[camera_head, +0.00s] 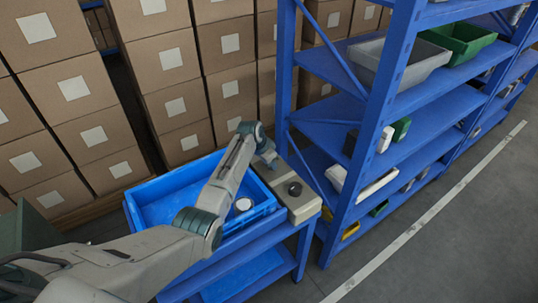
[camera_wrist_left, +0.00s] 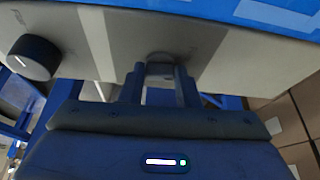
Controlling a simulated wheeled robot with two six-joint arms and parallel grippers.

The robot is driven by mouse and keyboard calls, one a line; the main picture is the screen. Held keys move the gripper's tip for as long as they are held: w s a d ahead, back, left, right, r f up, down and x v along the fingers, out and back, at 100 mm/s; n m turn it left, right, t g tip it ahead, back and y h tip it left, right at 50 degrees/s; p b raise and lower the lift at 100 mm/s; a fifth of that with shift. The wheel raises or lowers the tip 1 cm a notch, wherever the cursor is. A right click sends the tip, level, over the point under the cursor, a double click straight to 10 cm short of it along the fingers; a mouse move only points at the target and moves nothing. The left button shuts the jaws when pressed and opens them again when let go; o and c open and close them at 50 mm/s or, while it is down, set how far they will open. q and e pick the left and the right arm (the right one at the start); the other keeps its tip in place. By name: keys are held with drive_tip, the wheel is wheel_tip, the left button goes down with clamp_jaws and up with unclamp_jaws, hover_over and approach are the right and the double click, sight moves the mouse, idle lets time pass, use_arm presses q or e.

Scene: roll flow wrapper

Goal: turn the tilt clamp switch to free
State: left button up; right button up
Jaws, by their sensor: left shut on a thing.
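A beige control box (camera_head: 303,208) sits at the right end of the blue cart. My left gripper (camera_head: 270,163) reaches its far end from the left. In the left wrist view the gripper (camera_wrist_left: 160,80) is shut on a small grey piece (camera_wrist_left: 160,58) on the beige face of the box (camera_wrist_left: 235,60). This piece appears to be the tilt clamp switch; the fingers partly hide it, and its setting and any labels cannot be read. A black round knob (camera_head: 295,189) stands on the box, apart from the gripper; it also shows in the left wrist view (camera_wrist_left: 33,57) with a white mark.
A blue tray (camera_head: 160,208) with a small white round item (camera_head: 243,204) lies beside the box under my left arm. A blue shelf rack (camera_head: 378,100) with bins stands close on the right. Stacked cartons (camera_head: 165,80) stand behind. The floor at lower right is clear.

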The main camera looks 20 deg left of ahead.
use_arm(q)
drive_tip(key=n+p, duration=0.2)
drive_tip(key=shift+d+r+n+t+y, duration=0.2)
drive_tip(key=shift+n+t+y, duration=0.1)
drive_tip(key=shift+y, duration=0.1)
drive_tip(key=shift+d+f+n+y+p, duration=0.1)
drive_tip(key=shift+n+y+p, duration=0.5)
drive_tip(key=shift+n, duration=0.7)
drive_tip(key=shift+s, duration=0.1)
drive_tip(key=o, duration=1)
drive_tip(key=shift+f, duration=0.1)
drive_tip(key=b+v, duration=0.1)
drive_tip(key=v, duration=0.9)
drive_tip(key=shift+s+r, duration=0.25)
drive_tip(key=shift+r, duration=0.1)
